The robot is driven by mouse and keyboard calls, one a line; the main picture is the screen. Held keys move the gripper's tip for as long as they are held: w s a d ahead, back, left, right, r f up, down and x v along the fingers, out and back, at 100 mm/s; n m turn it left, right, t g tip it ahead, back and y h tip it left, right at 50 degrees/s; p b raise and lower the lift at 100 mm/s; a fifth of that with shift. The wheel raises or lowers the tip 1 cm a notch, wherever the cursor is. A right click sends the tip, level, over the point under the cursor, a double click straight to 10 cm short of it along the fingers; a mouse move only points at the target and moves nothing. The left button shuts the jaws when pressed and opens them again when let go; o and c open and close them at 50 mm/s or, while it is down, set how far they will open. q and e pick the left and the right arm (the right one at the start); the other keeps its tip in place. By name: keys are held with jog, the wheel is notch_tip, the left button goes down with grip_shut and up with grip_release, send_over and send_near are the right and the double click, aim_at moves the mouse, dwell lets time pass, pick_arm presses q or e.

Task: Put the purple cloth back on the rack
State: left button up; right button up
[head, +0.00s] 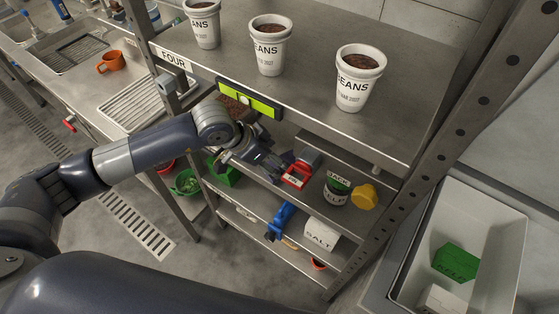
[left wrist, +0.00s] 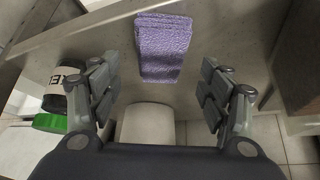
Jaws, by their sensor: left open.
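The purple cloth (left wrist: 164,46) shows in the left wrist view, at the top middle against a grey surface. It looks folded, with a fuzzy texture. My left gripper (left wrist: 162,98) is open, with its fingers wide apart and nothing between them; the cloth lies beyond the fingers, apart from them. In the head view my left gripper (head: 268,165) reaches in under the top shelf of the metal rack (head: 310,95). The cloth cannot be made out in the head view. My right gripper is not in view.
Several bean cups (head: 269,47) stand on the top shelf. A dark jar (head: 337,190), a yellow item (head: 364,195) and a red item (head: 300,168) are close to my left gripper. A white salt box (head: 321,233) is lower. A sink bin (head: 420,235) stands right.

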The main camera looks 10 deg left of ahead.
pick_arm(q)
jog(key=b+v, duration=0.1)
jog(key=v, duration=0.7)
jog(key=shift+s+a+r, duration=0.2)
jog(key=shift+r, duration=0.1)
